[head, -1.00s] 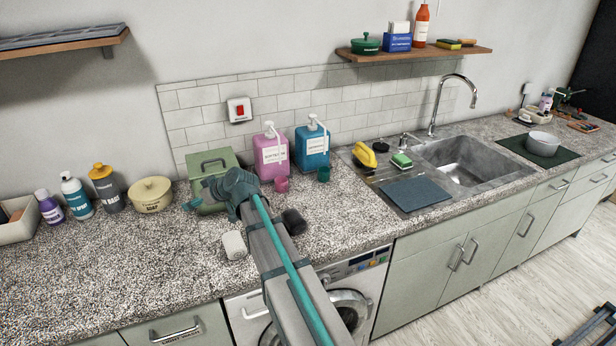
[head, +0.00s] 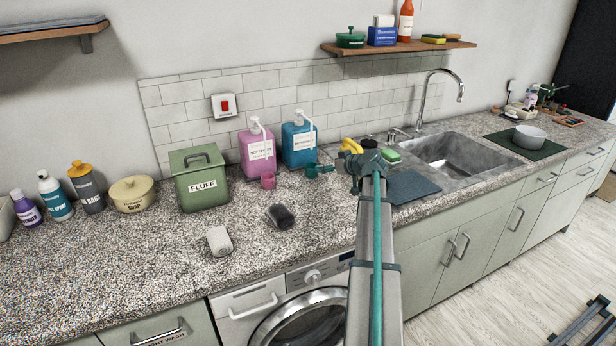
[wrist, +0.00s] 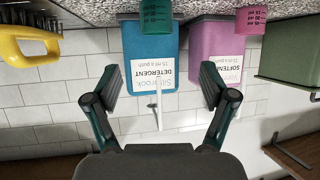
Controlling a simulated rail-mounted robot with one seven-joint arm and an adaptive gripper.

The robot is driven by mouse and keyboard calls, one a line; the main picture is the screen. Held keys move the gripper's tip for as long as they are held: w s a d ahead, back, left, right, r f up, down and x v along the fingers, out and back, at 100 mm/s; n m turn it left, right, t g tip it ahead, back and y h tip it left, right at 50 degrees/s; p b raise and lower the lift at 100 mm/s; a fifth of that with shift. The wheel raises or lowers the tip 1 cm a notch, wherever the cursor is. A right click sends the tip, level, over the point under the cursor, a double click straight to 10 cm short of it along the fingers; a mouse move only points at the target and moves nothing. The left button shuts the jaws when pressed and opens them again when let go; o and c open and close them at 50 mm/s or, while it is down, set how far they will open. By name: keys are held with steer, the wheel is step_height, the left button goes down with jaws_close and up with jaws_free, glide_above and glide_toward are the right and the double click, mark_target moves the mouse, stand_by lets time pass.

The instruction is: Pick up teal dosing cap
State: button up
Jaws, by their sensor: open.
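The teal dosing cap (head: 311,171) stands on the counter in front of the blue detergent bottle (head: 299,143). In the upside-down wrist view the cap (wrist: 156,17) shows at the top edge, partly cut off, against the blue bottle (wrist: 152,60). My gripper (wrist: 163,85) is open and empty, with its two fingers spread to either side of the bottle's label in that view. The cap lies beyond the fingers, not between them. In the head view my arm reaches in from the right of the cap, and its wrist hides part of the fingers.
A pink softener bottle (head: 257,152) with a pink cap (head: 268,181) stands left of the blue one. A green box (head: 200,183) is further left. A yellow-handled brush (wrist: 26,42) and the sink (head: 462,155) are on the other side. The front counter is mostly clear.

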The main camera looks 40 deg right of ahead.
steer(key=shift+d+f, duration=0.1)
steer(key=shift+d, duration=0.3)
steer(key=shift+w+f, duration=0.1)
steer(key=shift+w, duration=0.25)
steer(key=p, duration=0.4)
glide_toward(308, 166)
steer(key=x, duration=0.5)
steer(key=shift+w, duration=0.1)
steer(key=shift+w+f, duration=0.15)
steer(key=c, duration=0.9)
